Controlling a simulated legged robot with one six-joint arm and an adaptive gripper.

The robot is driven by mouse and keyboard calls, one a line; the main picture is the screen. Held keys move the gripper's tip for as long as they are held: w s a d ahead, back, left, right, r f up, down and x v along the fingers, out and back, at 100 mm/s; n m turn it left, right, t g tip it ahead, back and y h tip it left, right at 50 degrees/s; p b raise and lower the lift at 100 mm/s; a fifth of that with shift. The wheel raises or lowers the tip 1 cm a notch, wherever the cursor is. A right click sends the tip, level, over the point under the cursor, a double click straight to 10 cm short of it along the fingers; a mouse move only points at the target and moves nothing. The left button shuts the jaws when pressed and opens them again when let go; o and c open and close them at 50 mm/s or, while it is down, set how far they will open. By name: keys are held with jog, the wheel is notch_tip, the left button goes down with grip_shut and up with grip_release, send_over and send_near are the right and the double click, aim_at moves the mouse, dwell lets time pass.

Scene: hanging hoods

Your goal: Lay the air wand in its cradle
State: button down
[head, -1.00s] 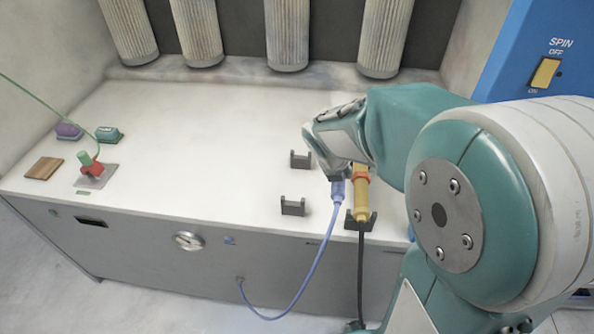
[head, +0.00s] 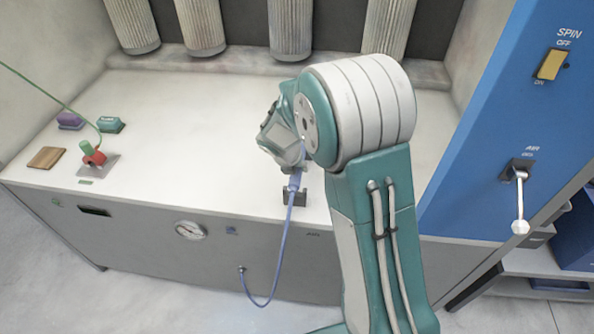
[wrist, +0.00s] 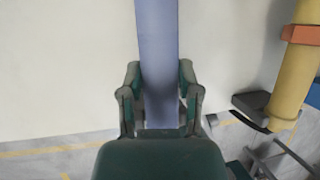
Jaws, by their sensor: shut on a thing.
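The air wand is a slim blue-violet bar (wrist: 158,60), which runs lengthwise through the middle of the wrist view. My gripper (wrist: 160,90) is shut on it, one finger on each side. In the head view my gripper (head: 284,140) hides most of the wand. Its blue hose end (head: 295,182) shows just below, at the black front bracket of the cradle (head: 287,196). The rear bracket is mostly hidden behind my gripper. I cannot tell whether the wand touches the brackets or hangs just above them.
The blue hose (head: 283,245) loops down the bench front. A red-and-green tool (head: 92,154) and small blocks are far left. Filter cylinders (head: 290,28) hang behind. The bench's middle is clear.

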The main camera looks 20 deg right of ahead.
jog(key=shift+f, duration=0.65)
jog(key=shift+c, duration=1.5)
grip_release()
